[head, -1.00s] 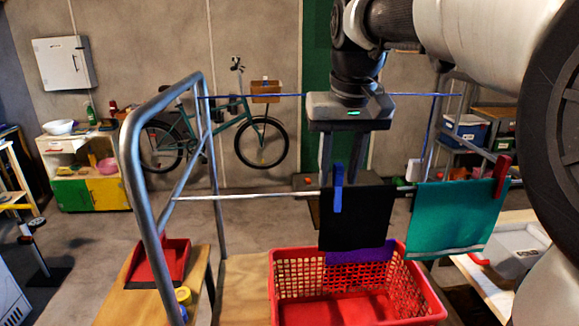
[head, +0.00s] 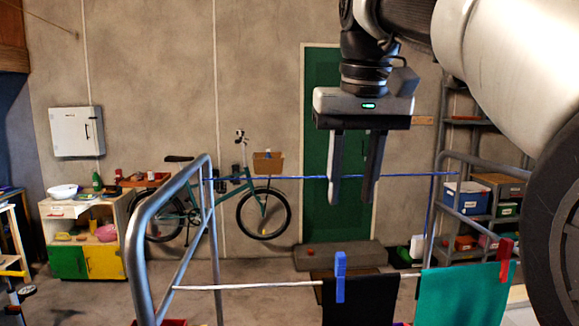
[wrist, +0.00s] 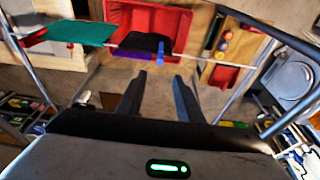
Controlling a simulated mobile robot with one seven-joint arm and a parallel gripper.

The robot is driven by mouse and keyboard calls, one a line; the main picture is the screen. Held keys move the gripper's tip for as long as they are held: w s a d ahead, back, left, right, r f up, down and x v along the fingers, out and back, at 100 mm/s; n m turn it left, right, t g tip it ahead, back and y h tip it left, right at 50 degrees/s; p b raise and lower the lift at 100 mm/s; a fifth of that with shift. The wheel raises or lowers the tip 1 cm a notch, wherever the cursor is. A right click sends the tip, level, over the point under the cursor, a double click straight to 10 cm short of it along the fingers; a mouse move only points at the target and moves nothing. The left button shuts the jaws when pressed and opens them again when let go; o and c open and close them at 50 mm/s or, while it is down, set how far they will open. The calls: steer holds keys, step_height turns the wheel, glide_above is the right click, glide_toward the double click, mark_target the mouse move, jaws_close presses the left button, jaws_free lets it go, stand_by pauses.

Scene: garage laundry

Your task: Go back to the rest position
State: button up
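My gripper (head: 353,203) hangs fingers down above the drying rack in the head view. Its two fingers are apart with nothing between them; they also show apart in the wrist view (wrist: 158,78). Below it, a black cloth (head: 360,302) hangs on the white line (head: 250,285) with a blue clothespin (head: 340,277) on it. To its right a teal cloth (head: 463,296) hangs with a red clothespin (head: 505,258). In the wrist view the red basket (wrist: 125,15) lies beyond the black cloth, with a purple cloth (wrist: 135,56) showing at the black one's lower edge.
The rack's metal frame (head: 140,225) rises at left, with another bar at right (head: 470,165). A blue line (head: 260,178) crosses behind my fingers. A bicycle (head: 263,213), a green door (head: 322,150) and shelves (head: 470,200) stand at the back.

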steer(key=s+f+t, duration=0.1)
steer(key=s+f, duration=0.6)
steer(key=f, duration=0.4)
steer(key=s+f+t, duration=0.1)
steer(key=s+f, duration=0.6)
steer(key=f, duration=0.4)
steer(key=shift+s+f+t, duration=0.25)
steer(key=shift+f+t, duration=0.05)
steer(key=shift+t, duration=0.1)
